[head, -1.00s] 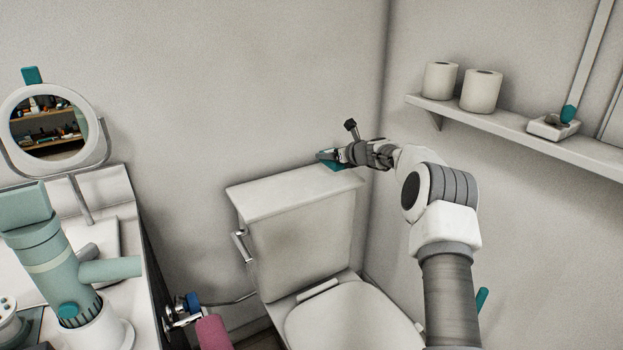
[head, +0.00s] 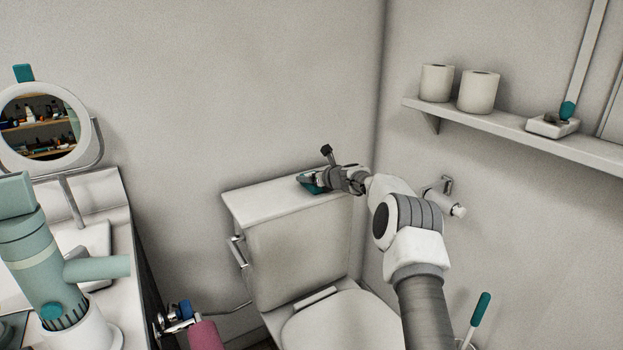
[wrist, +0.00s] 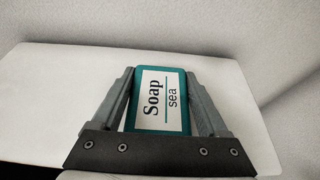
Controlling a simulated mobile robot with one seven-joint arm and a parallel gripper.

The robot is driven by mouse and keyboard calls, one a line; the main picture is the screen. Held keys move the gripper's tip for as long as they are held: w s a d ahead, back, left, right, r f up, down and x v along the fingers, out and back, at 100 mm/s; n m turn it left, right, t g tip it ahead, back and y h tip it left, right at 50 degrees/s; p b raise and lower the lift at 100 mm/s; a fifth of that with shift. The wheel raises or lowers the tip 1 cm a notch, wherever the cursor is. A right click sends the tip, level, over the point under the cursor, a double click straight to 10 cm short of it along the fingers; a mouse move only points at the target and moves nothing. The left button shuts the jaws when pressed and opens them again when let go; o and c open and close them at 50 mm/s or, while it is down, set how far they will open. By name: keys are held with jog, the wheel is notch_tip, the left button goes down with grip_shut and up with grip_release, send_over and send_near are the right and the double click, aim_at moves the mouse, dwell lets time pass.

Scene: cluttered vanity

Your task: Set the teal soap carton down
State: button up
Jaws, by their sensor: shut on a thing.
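The teal soap carton (wrist: 159,100) with a white label reading "Soap sea" is between the two fingers of my gripper (wrist: 160,82) in the wrist view. My gripper is shut on it. In the head view the carton (head: 312,188) shows as a small teal patch at my gripper (head: 308,182), over the white toilet tank lid (head: 258,207). The lid (wrist: 60,105) also fills much of the wrist view behind the carton. I cannot tell whether the carton touches the lid.
The lid's left part is bare. A wall shelf (head: 540,142) at right holds two paper rolls (head: 478,92) and a small dish (head: 552,126). A counter with a round mirror (head: 45,125) and a teal device (head: 45,260) stands at left. A wall fitting (head: 445,198) is right of my arm.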

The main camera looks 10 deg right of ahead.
jog(key=shift+f, duration=0.2)
jog(key=o, duration=1.3)
jog(key=shift+r, duration=0.25)
jog(key=shift+s+d+r, duration=0.2)
jog(key=shift+s+d, duration=0.2)
jog(key=shift+s, duration=0.15)
jog(key=b+v, duration=0.1)
jog(key=v, duration=0.9)
jog(key=shift+s+r+b, duration=0.15)
jog(key=shift+s+b, duration=0.1)
jog(key=shift+b, duration=0.1)
